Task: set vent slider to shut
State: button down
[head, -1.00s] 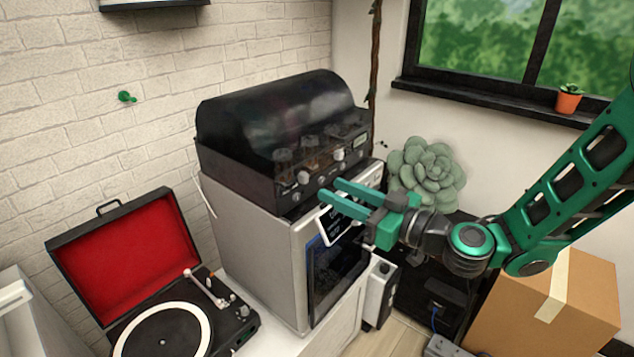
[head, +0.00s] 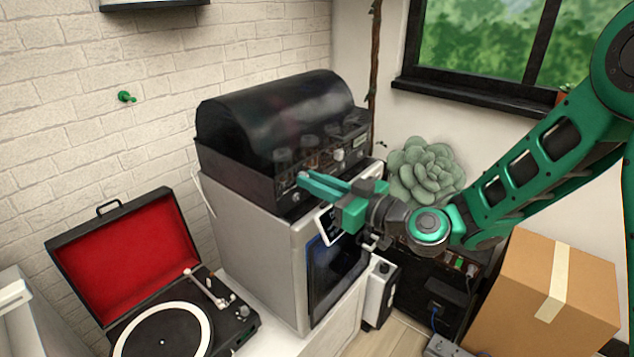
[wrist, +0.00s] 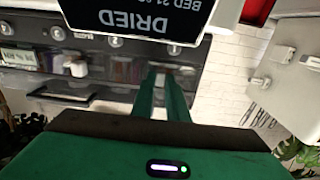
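The black machine (head: 235,172) with a dark domed cover stands on a grey cabinet. Its front panel carries several pale knobs, among them a white block-like one (head: 338,154), also in the wrist view (wrist: 77,68). I cannot tell for sure which control is the vent slider or read its setting. My gripper (head: 303,176) has its teal fingers pointing left at the lower left part of this panel. In the wrist view the fingertips (wrist: 164,76) are close together against the panel. Whether they touch or hold a control there is hidden.
A tilted display (head: 328,226) sits just below my fingers, and looms close in the wrist view (wrist: 140,18). An open record player (head: 165,325) stands left. A cardboard box (head: 530,300) and a succulent (head: 425,170) are to the right.

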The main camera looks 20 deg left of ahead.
jog(key=shift+s+a, duration=0.35)
jog(key=shift+s, duration=0.45)
jog(key=shift+s+a, duration=0.3)
jog(key=shift+s, duration=0.5)
jog(key=c, duration=1.7)
grip_release()
